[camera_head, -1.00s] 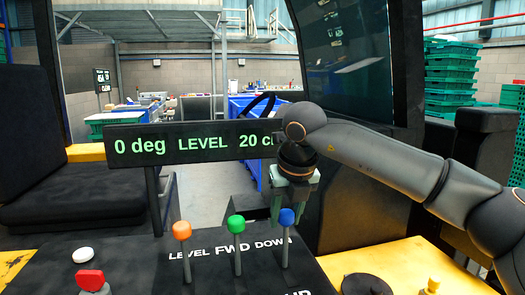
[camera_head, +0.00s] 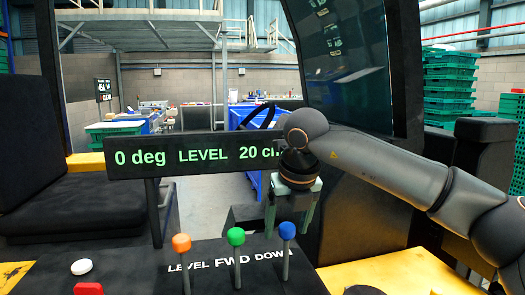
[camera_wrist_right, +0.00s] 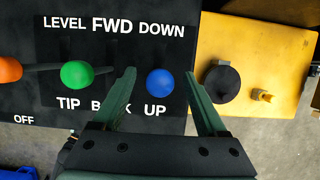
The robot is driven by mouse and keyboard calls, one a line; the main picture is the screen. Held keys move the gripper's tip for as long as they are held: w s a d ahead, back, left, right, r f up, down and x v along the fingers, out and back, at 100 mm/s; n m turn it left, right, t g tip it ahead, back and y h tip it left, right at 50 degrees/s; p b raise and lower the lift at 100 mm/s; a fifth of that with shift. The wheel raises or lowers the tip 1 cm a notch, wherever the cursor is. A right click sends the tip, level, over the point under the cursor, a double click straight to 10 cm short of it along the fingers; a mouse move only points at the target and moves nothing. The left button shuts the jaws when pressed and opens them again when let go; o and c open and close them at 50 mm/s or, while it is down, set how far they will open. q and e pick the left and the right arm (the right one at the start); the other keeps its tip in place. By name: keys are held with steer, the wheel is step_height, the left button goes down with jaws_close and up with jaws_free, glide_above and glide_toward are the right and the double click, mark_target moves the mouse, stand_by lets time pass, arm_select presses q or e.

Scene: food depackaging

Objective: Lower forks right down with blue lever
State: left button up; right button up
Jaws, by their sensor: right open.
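The blue lever (camera_head: 287,230) stands upright on the dark control panel, the rightmost of three levers. Its round blue knob also shows in the right wrist view (camera_wrist_right: 160,82), between the words DOWN and UP. My right gripper (camera_head: 288,229) is open, pointing down at the blue knob. In the right wrist view its two fingers (camera_wrist_right: 160,72) lie on either side of the knob, with a gap on both sides. A display bar (camera_head: 200,156) behind the levers reads 0 deg, LEVEL and 20; its right end is hidden by my arm. The forks cannot be made out.
The green lever (camera_head: 236,237) and orange lever (camera_head: 181,243) stand to the left of the blue one. A white button (camera_head: 81,267) and a red button (camera_head: 88,288) are at the panel's left. A black round knob (camera_wrist_right: 221,84) is on the yellow surface at right.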

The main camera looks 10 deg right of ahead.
steer(key=p+v, duration=0.2)
steer(key=v, duration=0.4)
steer(key=shift+s+r+p, duration=0.15)
steer(key=shift+r+p, duration=0.2)
steer(key=shift+r, duration=0.05)
